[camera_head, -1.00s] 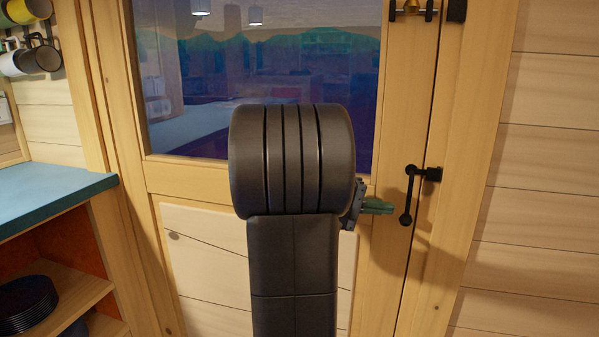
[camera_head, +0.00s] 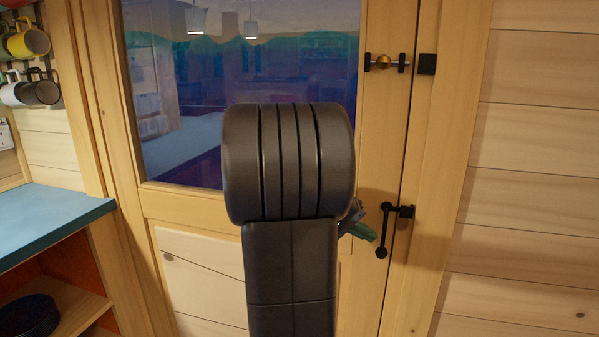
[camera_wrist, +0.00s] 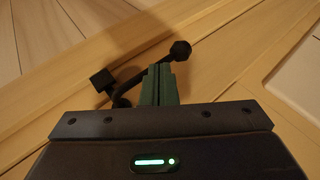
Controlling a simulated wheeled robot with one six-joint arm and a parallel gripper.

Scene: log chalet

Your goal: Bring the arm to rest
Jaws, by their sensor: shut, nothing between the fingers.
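My gripper (camera_head: 366,234) shows in the head view just right of my dark arm, which hides part of it. Its green fingers point right and slightly down, beside the black door handle (camera_head: 384,232). In the wrist view my gripper (camera_wrist: 158,72) has its two green fingers together with nothing between them. The black handle (camera_wrist: 150,66) lies just beyond the fingertips there, partly hidden behind them. I cannot tell whether the fingers touch it. The wooden door (camera_head: 205,205) with its large window fills the middle of the head view and looks closed.
A brass-knobbed bolt (camera_head: 383,63) sits high on the door's right side. A blue-green counter (camera_head: 45,218) stands at the left, with dark plates (camera_head: 28,316) on a shelf below. Mugs (camera_head: 28,43) hang above it. A plank wall (camera_head: 540,170) fills the right.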

